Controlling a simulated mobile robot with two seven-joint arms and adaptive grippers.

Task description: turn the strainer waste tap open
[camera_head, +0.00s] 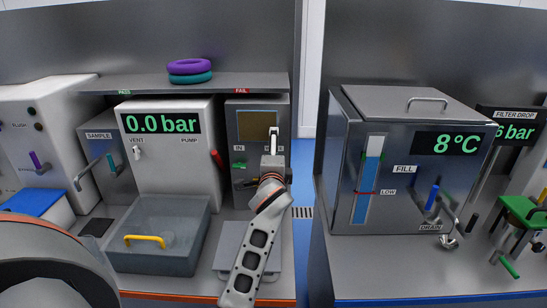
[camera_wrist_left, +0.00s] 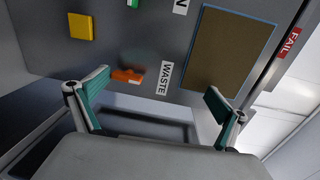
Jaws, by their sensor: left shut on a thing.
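The strainer box (camera_head: 243,107) is the grey unit with a brown window in the middle of the head view. In the left wrist view its panel carries a WASTE label (camera_wrist_left: 165,78) and, beside it, the small orange waste tap (camera_wrist_left: 127,76). In the head view my gripper hides this tap. My left gripper (camera_head: 273,140) is at the front of the box. In the left wrist view its teal-padded fingers (camera_wrist_left: 157,100) stand apart, one on each side of the tap; their contact with it is hard to see. My right gripper is not in view.
A yellow block (camera_wrist_left: 81,27) sits on the panel near the tap. A grey tub (camera_head: 160,260) with a yellow handle stands on the bench. A shelf (camera_head: 200,83) with two rings runs above.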

